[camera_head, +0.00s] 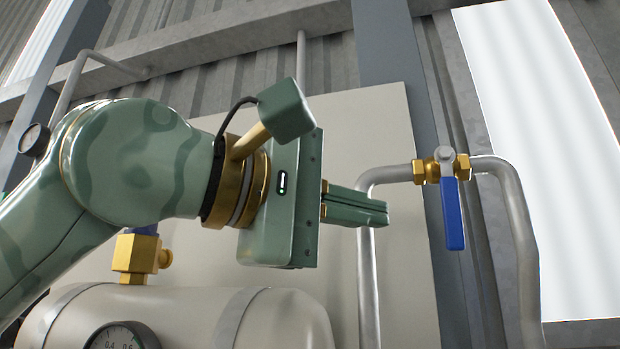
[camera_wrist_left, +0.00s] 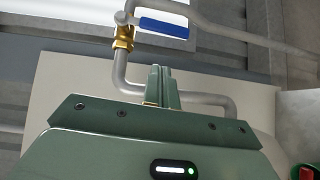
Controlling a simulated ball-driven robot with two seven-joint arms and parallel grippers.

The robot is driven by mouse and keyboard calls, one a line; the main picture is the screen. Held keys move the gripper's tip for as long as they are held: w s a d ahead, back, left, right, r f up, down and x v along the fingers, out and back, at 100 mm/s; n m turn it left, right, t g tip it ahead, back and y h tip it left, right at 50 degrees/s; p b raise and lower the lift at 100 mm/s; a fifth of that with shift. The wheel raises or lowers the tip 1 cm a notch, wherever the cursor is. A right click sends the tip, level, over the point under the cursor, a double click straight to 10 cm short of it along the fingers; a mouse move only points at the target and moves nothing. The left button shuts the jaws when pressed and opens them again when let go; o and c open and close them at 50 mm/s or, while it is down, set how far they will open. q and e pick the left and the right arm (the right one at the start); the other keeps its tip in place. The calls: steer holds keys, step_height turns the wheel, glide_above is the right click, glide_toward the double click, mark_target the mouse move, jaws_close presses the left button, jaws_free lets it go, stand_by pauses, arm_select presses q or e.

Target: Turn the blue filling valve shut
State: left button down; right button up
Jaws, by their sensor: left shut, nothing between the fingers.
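The blue valve lever (camera_head: 453,214) hangs straight down from a brass valve body (camera_head: 432,170) on a grey pipe, at right in the head view. The lever (camera_wrist_left: 164,28) and the brass body (camera_wrist_left: 123,38) also show at the top of the wrist view. My left gripper (camera_head: 386,212) is shut and empty. In the head view its fingertips point right, to the left of the lever and apart from it. In the wrist view the closed fingers (camera_wrist_left: 160,75) are below the lever, with a visible gap. My right gripper is not in view.
The grey pipe (camera_head: 368,285) bends down behind my fingers and again on the right. A beige tank (camera_head: 200,310) with a gauge (camera_head: 122,337) and a brass fitting (camera_head: 138,256) is below my arm. A pale panel (camera_head: 395,125) stands behind. A bright window is at right.

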mark_target(450, 194)
arm_select(q)
steer(key=d, duration=0.3)
steer(key=d+p, duration=0.1)
steer(key=shift+s+d+f, duration=0.15)
steer(key=shift+s+d, duration=0.05)
steer(key=shift+s, duration=0.15)
steer(key=shift+s+d+f+b, duration=0.15)
steer(key=shift+s+d+b, duration=0.1)
steer(key=shift+d+b, duration=0.25)
steer(key=shift+a, duration=0.15)
